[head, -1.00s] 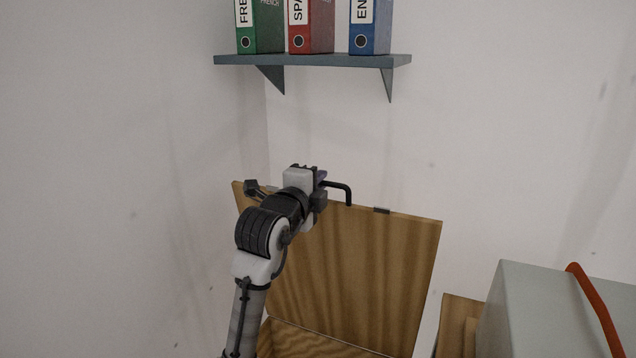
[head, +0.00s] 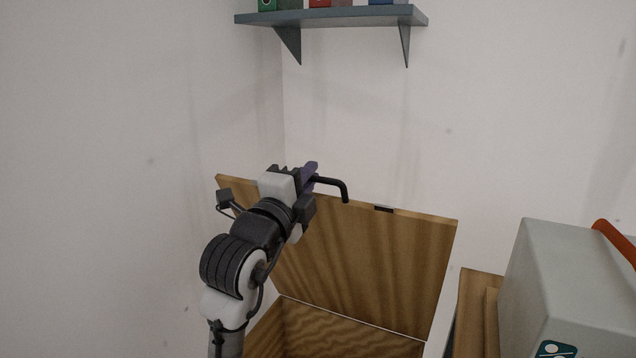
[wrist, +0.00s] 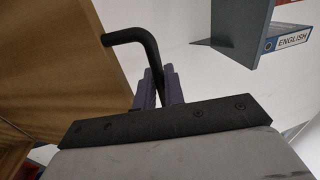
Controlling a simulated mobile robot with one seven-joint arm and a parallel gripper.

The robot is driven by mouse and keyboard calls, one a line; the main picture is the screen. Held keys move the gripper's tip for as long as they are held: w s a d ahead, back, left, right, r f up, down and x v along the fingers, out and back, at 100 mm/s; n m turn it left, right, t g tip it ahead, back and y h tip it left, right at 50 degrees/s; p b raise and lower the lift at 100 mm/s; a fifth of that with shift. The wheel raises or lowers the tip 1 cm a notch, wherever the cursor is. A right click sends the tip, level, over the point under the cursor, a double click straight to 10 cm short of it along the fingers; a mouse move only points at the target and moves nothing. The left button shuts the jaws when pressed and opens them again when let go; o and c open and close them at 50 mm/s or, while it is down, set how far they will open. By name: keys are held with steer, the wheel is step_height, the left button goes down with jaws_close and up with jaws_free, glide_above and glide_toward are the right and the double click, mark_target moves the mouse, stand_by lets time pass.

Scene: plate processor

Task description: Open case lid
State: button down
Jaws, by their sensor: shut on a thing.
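The wooden case lid (head: 370,260) stands raised and tilted at the back of the open case (head: 335,332), whose inside shows below it. A black bent handle (head: 342,190) sits at the lid's upper edge. My gripper (head: 309,178) is at this edge, shut on the handle. In the wrist view, the purple fingers (wrist: 158,90) close around the handle's bar (wrist: 136,36), and the lid (wrist: 55,50) fills the left side. The fingers partly hide the handle, and my arm hides the left part of the lid and case.
A grey box (head: 545,290) with a red-orange handle stands at the right beside wooden boards (head: 476,300). A wall shelf (head: 330,17) with binders hangs above. Walls close in behind and to the left; the space between lid and shelf is clear.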

steer(key=shift+f+b+v, duration=0.25)
steer(key=shift+b+v, duration=0.25)
steer(key=shift+v, duration=0.7)
steer(key=shift+w, duration=0.1)
steer(key=c, duration=1.6)
jaws_free()
steer(key=shift+c, duration=0.2)
steer(key=b+v, duration=0.3)
steer(key=v, duration=1)
steer(key=shift+s+f, duration=0.3)
steer(key=shift+s, duration=0.05)
